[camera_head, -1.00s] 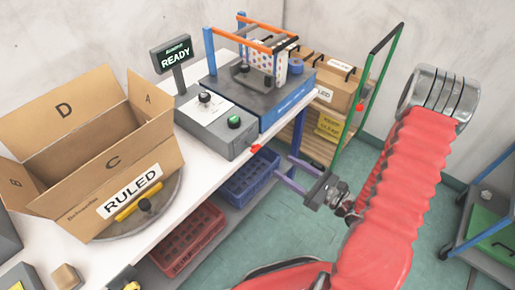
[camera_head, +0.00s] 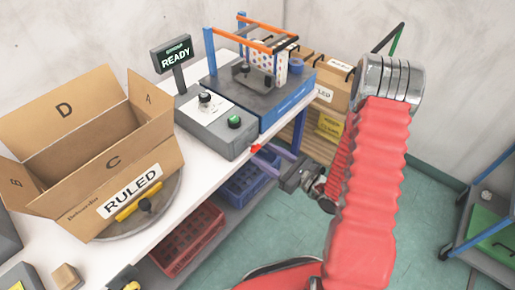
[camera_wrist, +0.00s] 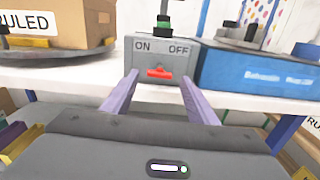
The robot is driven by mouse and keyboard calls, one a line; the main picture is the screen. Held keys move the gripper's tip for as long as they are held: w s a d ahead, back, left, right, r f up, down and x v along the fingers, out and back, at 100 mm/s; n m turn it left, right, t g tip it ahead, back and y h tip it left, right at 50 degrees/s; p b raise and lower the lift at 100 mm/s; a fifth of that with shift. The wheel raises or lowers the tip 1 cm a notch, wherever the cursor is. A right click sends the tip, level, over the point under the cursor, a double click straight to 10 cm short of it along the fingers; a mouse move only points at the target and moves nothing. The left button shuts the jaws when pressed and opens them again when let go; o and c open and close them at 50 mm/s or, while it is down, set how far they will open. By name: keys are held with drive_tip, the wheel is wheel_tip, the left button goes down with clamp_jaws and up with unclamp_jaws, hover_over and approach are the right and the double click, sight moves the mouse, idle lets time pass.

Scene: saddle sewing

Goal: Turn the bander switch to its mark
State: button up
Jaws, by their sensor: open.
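The bander switch is a small red handle (camera_wrist: 160,73) low on the front face of the grey control box (camera_wrist: 161,58), below the printed words ON at left and OFF at right. It looks roughly level; its exact angle is hard to tell. It also shows as a red spot in the head view (camera_head: 255,148). My gripper (camera_wrist: 158,84) is open, with its two purple fingers reaching toward the box on either side of the switch and nothing between them. In the head view my gripper (camera_head: 266,160) is at the bench's front edge, close to the switch.
The bander (camera_head: 285,101) with a blue base stands right of the control box, and a READY display (camera_head: 173,54) stands behind it. An open RULED carton (camera_head: 120,170) sits on a turntable at left. Blue (camera_head: 247,182) and red (camera_head: 188,240) crates sit below the bench.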

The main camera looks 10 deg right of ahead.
sight(257, 147)
drive_tip(key=shift+x, duration=2.35)
drive_tip(key=shift+c, duration=0.5)
drive_tip(key=c, duration=0.9)
drive_tip(key=shift+d, duration=0.25)
drive_tip(key=shift+c, duration=0.3)
drive_tip(key=shift+a, duration=0.1)
